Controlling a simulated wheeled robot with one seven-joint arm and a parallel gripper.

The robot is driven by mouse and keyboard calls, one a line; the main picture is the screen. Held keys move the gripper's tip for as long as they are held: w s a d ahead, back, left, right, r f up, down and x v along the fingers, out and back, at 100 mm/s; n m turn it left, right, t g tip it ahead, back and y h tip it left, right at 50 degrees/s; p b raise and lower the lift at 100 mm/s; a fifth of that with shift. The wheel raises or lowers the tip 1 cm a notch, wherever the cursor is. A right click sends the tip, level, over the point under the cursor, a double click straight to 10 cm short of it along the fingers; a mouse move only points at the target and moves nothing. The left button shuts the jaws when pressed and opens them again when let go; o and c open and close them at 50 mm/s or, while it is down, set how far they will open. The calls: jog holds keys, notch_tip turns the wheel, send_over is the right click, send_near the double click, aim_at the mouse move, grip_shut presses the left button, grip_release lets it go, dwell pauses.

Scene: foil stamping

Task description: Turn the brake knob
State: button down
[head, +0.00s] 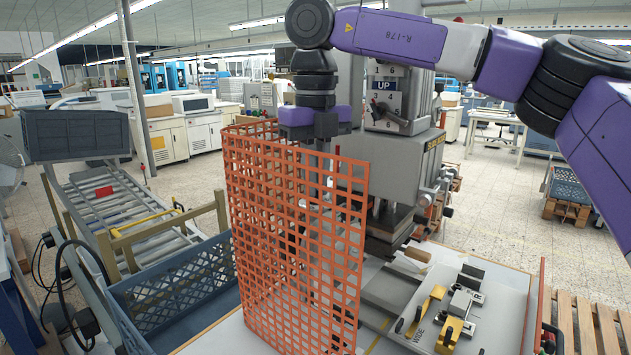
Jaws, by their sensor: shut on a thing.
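My gripper (321,148) points straight down at the upper middle of the head view, by the top edge of the orange mesh guard (297,235). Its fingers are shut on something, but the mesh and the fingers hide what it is. I cannot make out the brake knob for certain. The grey stamping press (392,160) stands behind and to the right of my gripper, with small dark knobs (425,199) on its right side. These knobs are apart from my gripper.
The mesh guard stands upright on the pale bench in front of the press. A blue-grey crate (135,320) is at the lower left. A tool board (490,335) with yellow and metal parts lies at the right.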

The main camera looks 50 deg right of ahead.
jog(key=c, duration=1.5)
grip_release()
jog(key=shift+r, duration=0.15)
notch_tip(320, 180, up, 8)
jog(key=p, duration=0.5)
jog(key=shift+f+p, duration=0.2)
jog(key=shift+p, duration=0.15)
